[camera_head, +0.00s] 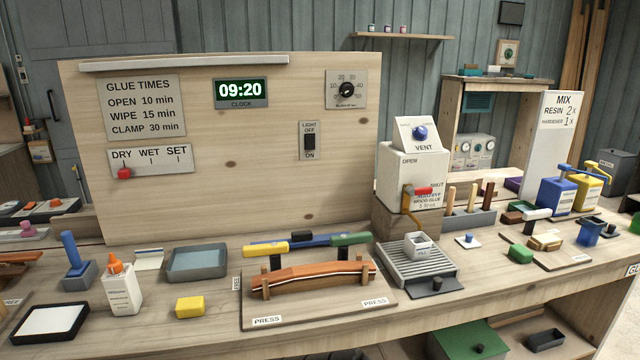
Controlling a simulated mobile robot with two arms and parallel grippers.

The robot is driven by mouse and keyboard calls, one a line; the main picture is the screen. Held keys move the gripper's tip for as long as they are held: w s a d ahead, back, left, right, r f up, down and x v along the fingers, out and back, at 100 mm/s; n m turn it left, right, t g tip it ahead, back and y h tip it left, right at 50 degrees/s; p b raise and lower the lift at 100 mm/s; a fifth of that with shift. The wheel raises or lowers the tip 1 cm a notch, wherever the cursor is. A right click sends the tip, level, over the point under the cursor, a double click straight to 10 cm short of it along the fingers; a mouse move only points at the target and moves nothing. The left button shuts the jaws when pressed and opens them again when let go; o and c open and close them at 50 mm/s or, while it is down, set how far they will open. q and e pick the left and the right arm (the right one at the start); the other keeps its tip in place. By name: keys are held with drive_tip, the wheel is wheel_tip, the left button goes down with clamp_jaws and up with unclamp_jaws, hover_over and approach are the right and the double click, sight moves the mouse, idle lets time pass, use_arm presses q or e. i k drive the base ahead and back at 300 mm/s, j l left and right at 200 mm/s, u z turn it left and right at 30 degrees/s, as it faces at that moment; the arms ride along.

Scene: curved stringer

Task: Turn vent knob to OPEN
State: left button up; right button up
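The vent knob (421,133) is a small round blue knob on a white tilted plate marked VENT (407,142). The plate sits on top of a white glue container (397,182) right of the middle of the bench. Small marks on the plate beside the knob are too small to read, so I cannot tell the knob's setting. Neither of my grippers shows in the head view.
The container stands on a wooden block (388,222). A grey drip grate (408,266) with a small white cup (419,243) is in front. A curved orange piece (312,276) rests on a board to the left. A holder with upright sticks (466,219) stands close on the right.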

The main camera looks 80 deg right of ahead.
sight(420, 133)
drive_tip(key=z, duration=3.3)
